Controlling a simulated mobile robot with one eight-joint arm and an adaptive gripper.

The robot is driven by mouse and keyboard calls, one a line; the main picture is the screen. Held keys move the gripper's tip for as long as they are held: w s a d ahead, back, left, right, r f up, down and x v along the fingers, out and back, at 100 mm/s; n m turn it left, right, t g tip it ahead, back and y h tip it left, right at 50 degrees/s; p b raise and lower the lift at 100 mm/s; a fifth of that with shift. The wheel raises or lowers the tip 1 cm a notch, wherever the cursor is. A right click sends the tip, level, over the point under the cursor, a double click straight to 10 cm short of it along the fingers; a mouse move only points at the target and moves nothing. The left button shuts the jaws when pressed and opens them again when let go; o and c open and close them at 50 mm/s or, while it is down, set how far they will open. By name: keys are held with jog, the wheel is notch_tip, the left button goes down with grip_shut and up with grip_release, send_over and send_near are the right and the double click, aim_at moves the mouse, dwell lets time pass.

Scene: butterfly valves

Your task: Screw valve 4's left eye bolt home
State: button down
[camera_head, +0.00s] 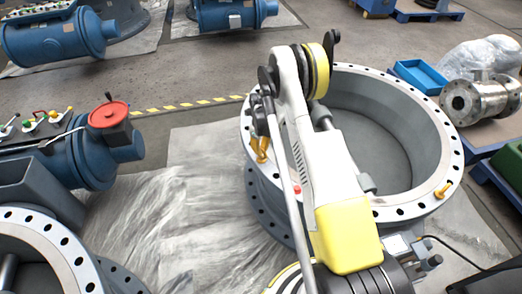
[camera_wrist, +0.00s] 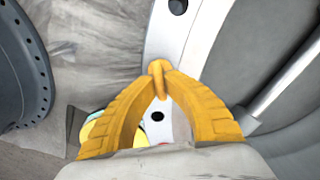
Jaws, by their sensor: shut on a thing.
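Valve 4 (camera_head: 435,130) is the large grey ring-shaped body under my arm, with a flange full of bolt holes. My gripper (camera_head: 261,150) is at the left side of this flange, small in the head view. In the wrist view its yellow fingers (camera_wrist: 158,78) come together on the left eye bolt (camera_wrist: 158,66), a small yellow-orange piece at the flange. The fingers hide most of the bolt, and I cannot tell how deep its thread sits. A second yellow eye bolt (camera_head: 443,190) stands on the right side of the flange.
A blue valve with a red handwheel (camera_head: 108,115) stands to the left. Another grey flange (camera_head: 45,245) is at the lower left. A blue bin (camera_head: 420,75) and a metal pipe fitting (camera_head: 478,100) are at the right. Bare sheeting covers the floor between the valves.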

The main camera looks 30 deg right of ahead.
aim_at(261, 148)
jog(key=shift+m, duration=1.7)
jog(key=c, duration=1.5)
grip_release()
jog(key=shift+o, duration=0.2)
notch_tip(261, 148, up, 12)
